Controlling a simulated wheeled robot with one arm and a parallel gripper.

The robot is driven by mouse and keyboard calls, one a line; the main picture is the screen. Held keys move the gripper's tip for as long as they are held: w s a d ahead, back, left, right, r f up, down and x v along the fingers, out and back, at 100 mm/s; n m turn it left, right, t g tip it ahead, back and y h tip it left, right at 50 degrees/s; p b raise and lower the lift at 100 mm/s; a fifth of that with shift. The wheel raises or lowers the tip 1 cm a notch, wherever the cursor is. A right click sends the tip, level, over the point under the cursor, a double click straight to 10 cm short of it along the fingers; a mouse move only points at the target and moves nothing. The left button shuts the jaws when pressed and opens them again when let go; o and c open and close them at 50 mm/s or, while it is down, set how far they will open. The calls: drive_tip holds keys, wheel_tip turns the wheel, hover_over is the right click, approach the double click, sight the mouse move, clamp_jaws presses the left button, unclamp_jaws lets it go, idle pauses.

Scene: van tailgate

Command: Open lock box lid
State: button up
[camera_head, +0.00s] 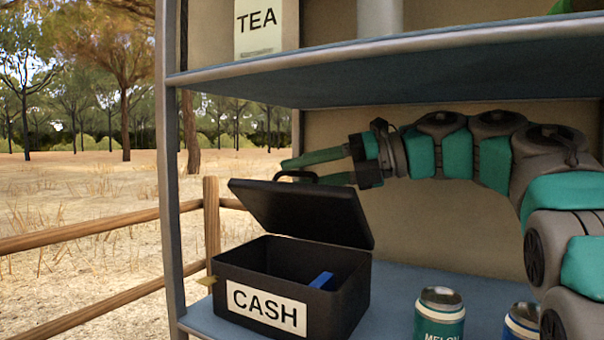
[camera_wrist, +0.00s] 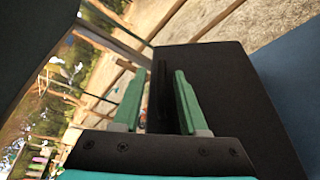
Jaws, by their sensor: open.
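The black lock box (camera_head: 345,300), labelled CASH, stands on the lower shelf in the head view. Its lid (camera_head: 300,212) is raised and leans up at a steep tilt, so the inside shows, with a small blue object (camera_head: 321,280) in it. A dark handle (camera_head: 295,175) is at the lid's upper edge. My gripper (camera_head: 300,168) has green fingers and is at that handle, behind the lid's top edge. In the wrist view my gripper (camera_wrist: 158,78) is open, with the dark lid (camera_wrist: 225,75) close beyond the fingers. I cannot tell whether they touch it.
A can marked MELON (camera_head: 440,312) and a blue can (camera_head: 522,322) stand right of the box. The upper shelf (camera_head: 400,68) runs above my arm and holds a TEA package (camera_head: 257,28). A shelf post (camera_head: 168,170) stands at the left, with a wooden fence (camera_head: 90,235) outside.

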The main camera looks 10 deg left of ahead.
drive_tip(key=shift+a, duration=0.1)
drive_tip(key=shift+c, duration=0.3)
clamp_jaws()
idle(1.1)
